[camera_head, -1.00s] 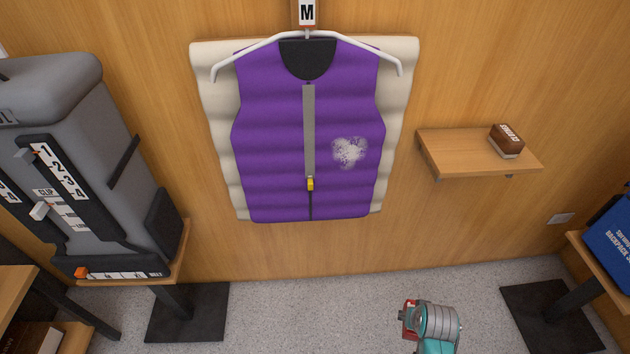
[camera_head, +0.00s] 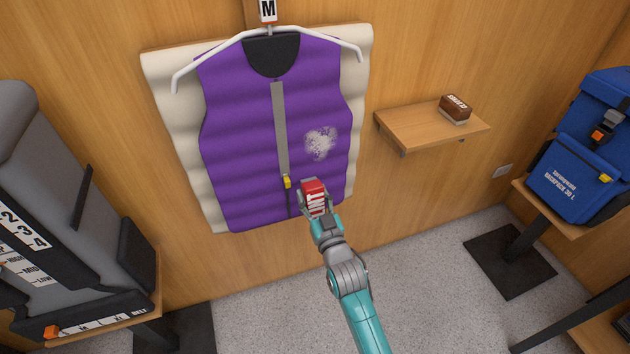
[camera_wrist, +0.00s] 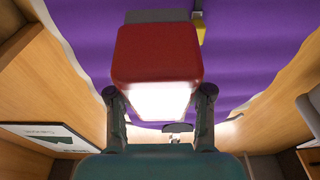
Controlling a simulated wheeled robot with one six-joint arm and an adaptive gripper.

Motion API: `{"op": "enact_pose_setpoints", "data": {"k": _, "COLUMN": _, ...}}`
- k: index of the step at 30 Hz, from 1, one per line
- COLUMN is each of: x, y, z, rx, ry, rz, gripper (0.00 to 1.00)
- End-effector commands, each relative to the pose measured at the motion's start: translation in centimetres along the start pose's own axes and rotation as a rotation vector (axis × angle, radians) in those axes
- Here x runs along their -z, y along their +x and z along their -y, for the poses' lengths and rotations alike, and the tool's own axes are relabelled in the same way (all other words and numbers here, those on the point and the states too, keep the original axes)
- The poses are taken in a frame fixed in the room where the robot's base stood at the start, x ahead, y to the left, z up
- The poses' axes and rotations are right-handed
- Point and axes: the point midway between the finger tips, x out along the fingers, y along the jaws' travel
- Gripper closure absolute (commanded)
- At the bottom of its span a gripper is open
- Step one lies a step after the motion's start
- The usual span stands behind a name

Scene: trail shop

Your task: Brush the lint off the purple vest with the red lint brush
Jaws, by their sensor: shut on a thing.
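The purple vest (camera_head: 235,150) hangs on a white hanger against a padded cream backing on the wall. A whitish patch of lint (camera_head: 320,142) is on its right half, level with the lower part of the zip. My gripper (camera_head: 314,200) is shut on the red lint brush (camera_head: 314,188), in front of the vest's lower edge, below the lint patch. In the wrist view the red brush (camera_wrist: 157,55) sits between the two fingers, with purple cloth (camera_wrist: 255,50) behind it. I cannot tell whether the brush touches the vest.
A wooden shelf (camera_head: 420,127) right of the vest holds a brown brush-like block (camera_head: 455,108) with lettering. A grey backpack (camera_head: 50,190) stands at left and a blue backpack (camera_head: 580,160) at right, both on stands. The floor between them is clear.

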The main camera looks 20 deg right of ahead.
Motion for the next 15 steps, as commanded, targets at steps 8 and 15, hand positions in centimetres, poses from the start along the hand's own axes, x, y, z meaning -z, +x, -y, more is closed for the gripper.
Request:
{"op": "enact_pose_setpoints", "data": {"k": 8, "x": 7.0, "y": -0.6, "z": 0.0, "rx": 0.000, "ry": 0.000, "rz": -0.217, "gripper": 0.77}}
{"op": "enact_pose_setpoints", "data": {"k": 15, "x": 7.4, "y": 0.2, "z": 0.0, "rx": 0.000, "ry": 0.000, "rz": -0.233, "gripper": 0.77}}
